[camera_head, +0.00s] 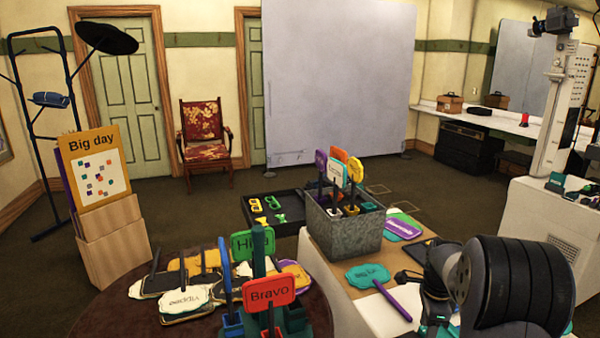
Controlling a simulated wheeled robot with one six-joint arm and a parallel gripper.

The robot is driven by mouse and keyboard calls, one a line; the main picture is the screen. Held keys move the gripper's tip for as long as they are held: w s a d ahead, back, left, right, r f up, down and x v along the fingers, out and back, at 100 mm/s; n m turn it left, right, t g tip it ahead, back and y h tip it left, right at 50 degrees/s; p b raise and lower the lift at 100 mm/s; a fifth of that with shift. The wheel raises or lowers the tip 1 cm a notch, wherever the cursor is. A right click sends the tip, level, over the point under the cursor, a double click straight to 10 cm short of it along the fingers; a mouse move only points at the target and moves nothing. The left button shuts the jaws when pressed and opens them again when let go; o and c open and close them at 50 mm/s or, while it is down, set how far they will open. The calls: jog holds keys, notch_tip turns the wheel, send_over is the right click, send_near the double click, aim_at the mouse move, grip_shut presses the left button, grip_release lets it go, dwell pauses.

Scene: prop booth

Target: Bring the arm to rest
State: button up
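My arm (512,285) fills the lower right corner as thick, dark grey rounded links. It bends toward the left and down over the near side of the counter. What appears to be my gripper (435,312) shows as dark parts at the lower end of the bend. Its fingertips are hidden or out of the picture, so I cannot tell if it is open or holds anything. A teal paddle sign (367,274) with a purple handle lies on the counter, just left of the arm.
A grey metal bin (341,232) of signs stands on the counter. A black tray (290,203) lies behind it. A holder with a green sign (252,243) and a red "Bravo" sign (269,292) stands front centre. A white cabinet (530,220) stands right. Floor is clear toward the chair (204,135).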

notch_tip(320, 180, down, 7)
jog(key=shift+s+f, duration=0.1)
jog(key=shift+n, duration=0.3)
jog(key=n, duration=0.4)
jog(key=shift+n+p, duration=0.4)
jog(key=n+p, duration=0.1)
jog(key=n, duration=0.4)
jog(key=shift+n, duration=0.3)
jog(key=n+p, duration=0.1)
jog(key=n, duration=0.1)
jog(key=n+p, duration=0.1)
jog(key=n, duration=0.2)
jog(key=shift+r+n, duration=0.2)
jog(key=shift+n, duration=0.1)
jog(key=n+p, duration=0.3)
jog(key=n, duration=0.2)
jog(key=shift+f+n, duration=0.1)
jog(key=shift+n, duration=0.3)
